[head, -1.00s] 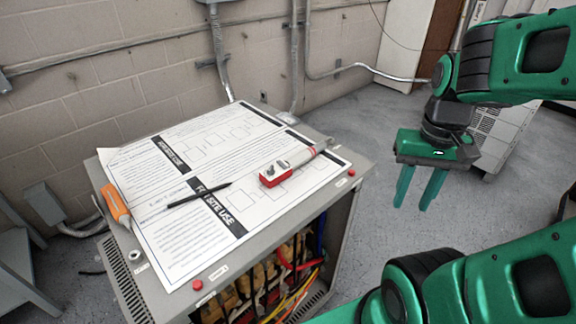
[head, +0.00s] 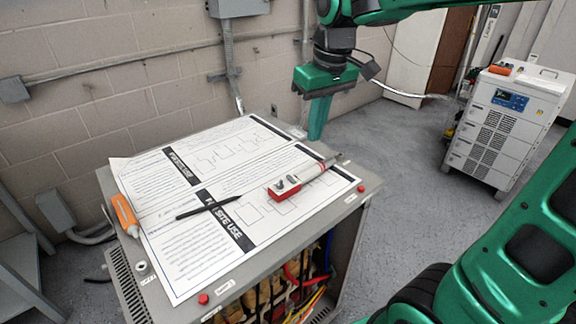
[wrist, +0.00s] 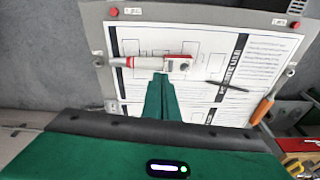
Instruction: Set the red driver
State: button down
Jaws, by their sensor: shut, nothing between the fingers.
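A red-and-white tool (head: 304,178) with a red block end, a white barrel and a red band lies on the printed sheets near the right edge of the cabinet top. It also shows in the wrist view (wrist: 145,63). I cannot tell for certain that it is the red driver. My gripper (head: 316,136) hangs at the far right corner of the cabinet, fingers pointing down, and looks apart from the tool. In the wrist view the fingertips (wrist: 162,76) are together and empty, overlapping the tool's near edge in the picture.
The grey cabinet (head: 185,303) has an open front with wires inside and red knobs along its edge. A black pen (head: 208,207) and an orange-handled tool (head: 125,214) lie on top. A white wheeled unit (head: 505,125) stands at right with an orange item (head: 499,70) on it. Floor between is clear.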

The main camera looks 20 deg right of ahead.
aim_at(289, 176)
jog(key=shift+n, duration=0.6)
jog(key=w+a, duration=0.1)
jog(key=w+a+r, duration=0.1)
jog(key=a, duration=0.1)
jog(key=shift+a, duration=0.3)
jog(key=w+f, duration=0.1)
jog(key=f, duration=0.8)
jog(key=w+a+f, duration=0.1)
jog(key=f, duration=0.3)
jog(key=shift+w+f, duration=0.3)
jog(key=shift+f, duration=0.1)
